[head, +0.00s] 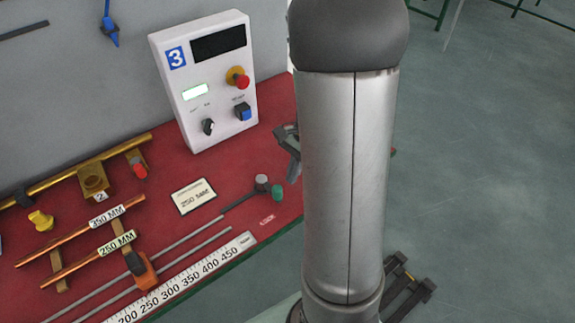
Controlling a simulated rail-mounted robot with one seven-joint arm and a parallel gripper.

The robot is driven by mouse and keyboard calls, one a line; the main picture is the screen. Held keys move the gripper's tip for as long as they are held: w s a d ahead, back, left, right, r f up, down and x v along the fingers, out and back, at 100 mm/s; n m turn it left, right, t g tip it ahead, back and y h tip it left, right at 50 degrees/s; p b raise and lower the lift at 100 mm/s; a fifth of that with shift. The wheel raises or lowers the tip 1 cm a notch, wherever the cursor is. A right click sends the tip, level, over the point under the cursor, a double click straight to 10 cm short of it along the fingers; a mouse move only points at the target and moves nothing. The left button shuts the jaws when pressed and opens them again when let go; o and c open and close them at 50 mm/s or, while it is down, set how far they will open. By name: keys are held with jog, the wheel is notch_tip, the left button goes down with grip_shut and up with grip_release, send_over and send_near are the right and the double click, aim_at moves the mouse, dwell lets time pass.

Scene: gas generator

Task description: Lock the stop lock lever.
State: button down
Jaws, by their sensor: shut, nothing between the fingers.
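An orange block with a dark lever (144,272) sits on the metal rods beside the ruler (190,280). At the right end of the rods are a grey round knob (262,183) and a green knob (278,193). My gripper (290,153) shows only in part, above the red bench and right of the control box. It is shut and empty, apart from these parts, and my arm hides the rest of it.
The white control box (205,80), marked 3, stands at the back of the red bench (230,175). Copper tubes (80,230) and brass fittings (93,180) lie at left. Open floor is at right.

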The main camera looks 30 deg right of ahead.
jog(key=d+v, duration=0.1)
jog(key=v, duration=0.9)
jog(key=shift+w+d+b, duration=0.3)
jog(key=shift+w+d, duration=0.05)
jog(key=shift+a, duration=0.1)
jog(key=s+a+f+n+t+h, duration=0.1)
jog(key=s+a+n+h, duration=0.3)
jog(key=s+a+n, duration=0.8)
jog(key=a+f+n, duration=0.1)
jog(key=a+n, duration=0.2)
jog(key=a, duration=0.1)
jog(key=shift+s+a+t, duration=0.25)
jog(key=shift+s+t, duration=0.05)
